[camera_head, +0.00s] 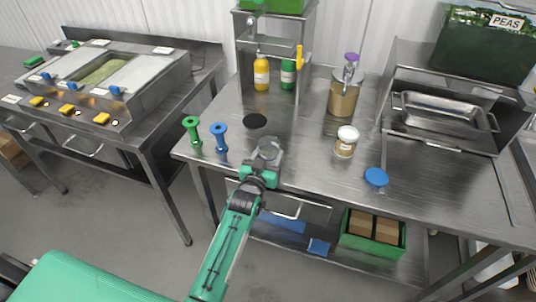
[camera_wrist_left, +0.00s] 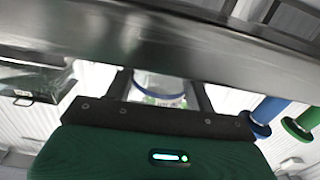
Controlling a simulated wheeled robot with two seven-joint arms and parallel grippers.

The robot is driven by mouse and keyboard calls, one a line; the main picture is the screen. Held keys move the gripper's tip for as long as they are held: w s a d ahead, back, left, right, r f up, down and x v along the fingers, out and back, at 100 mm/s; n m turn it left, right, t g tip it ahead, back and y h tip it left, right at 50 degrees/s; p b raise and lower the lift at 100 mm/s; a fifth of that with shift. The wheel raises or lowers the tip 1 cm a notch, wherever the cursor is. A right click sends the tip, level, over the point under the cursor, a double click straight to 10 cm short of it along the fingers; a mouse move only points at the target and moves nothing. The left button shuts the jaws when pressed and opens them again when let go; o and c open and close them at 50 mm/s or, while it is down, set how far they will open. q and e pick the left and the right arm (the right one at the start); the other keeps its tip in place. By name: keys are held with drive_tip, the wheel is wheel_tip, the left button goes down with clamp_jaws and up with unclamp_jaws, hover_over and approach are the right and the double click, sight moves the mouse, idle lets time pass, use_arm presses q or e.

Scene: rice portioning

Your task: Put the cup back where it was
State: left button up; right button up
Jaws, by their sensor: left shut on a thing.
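My left gripper (camera_head: 268,152) reaches over the front edge of the steel table (camera_head: 310,160) and is shut on a clear, see-through cup (camera_head: 271,145). In the left wrist view the cup (camera_wrist_left: 158,84) shows between the two fingers with a blue band across it, and the fingers (camera_wrist_left: 160,92) sit on either side. The cup is small and partly hidden by the gripper in the head view; whether it touches the table I cannot tell. A dark round spot (camera_head: 255,121) lies on the table just behind the gripper. My right gripper is not in view.
A green (camera_head: 192,132) and a blue (camera_head: 219,137) spool-shaped thing stand left of the gripper. To the right are a white-lidded jar (camera_head: 346,142), a blue round thing (camera_head: 376,177) and a tall dispenser (camera_head: 345,90). Yellow (camera_head: 261,72) and green (camera_head: 287,74) bottles stand behind.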

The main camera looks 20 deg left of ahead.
use_arm(q)
drive_tip(key=shift+f, duration=0.15)
drive_tip(key=o, duration=1)
drive_tip(key=shift+o, duration=0.2)
drive_tip(key=shift+r, duration=0.25)
drive_tip(key=s+b, duration=0.2)
drive_tip(key=s, duration=1)
drive_tip(key=shift+a, duration=0.15)
drive_tip(key=shift+f, duration=0.1)
